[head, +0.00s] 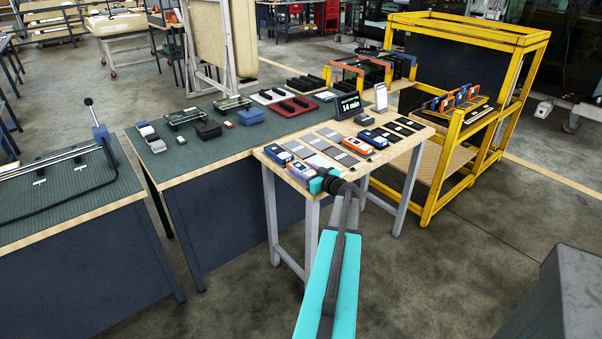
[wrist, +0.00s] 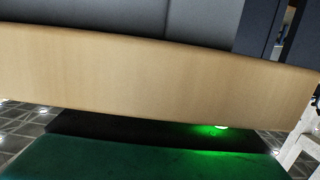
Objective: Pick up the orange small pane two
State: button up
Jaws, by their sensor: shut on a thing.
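I cannot tell which is pane two. My teal-and-black gripper (head: 322,181) is at the front edge of the wooden-topped table (head: 330,128), well short of both groups. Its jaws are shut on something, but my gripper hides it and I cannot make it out. In the wrist view the pale wooden edge (wrist: 150,80) fills the middle, very close, and no pane shows.
An orange-and-white device (head: 299,171) lies beside my gripper. Several devices and flat plates cover the tabletop, with a small display (head: 348,106) behind. The trolley's yellow posts (head: 462,150) stand to the right. A green-topped bench (head: 205,150) adjoins on the left. Open floor lies in front.

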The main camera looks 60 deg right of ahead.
aim_at(303, 168)
jog(key=shift+r, duration=0.1)
jog(key=shift+r, duration=0.75)
notch_tip(303, 168, up, 2)
jog(key=shift+r, duration=0.1)
jog(key=s+a+r+b, duration=0.1)
jog(key=s+a, duration=0.9)
jog(key=s, duration=0.2)
jog(key=shift+a, duration=0.2)
jog(key=shift+a, duration=0.1)
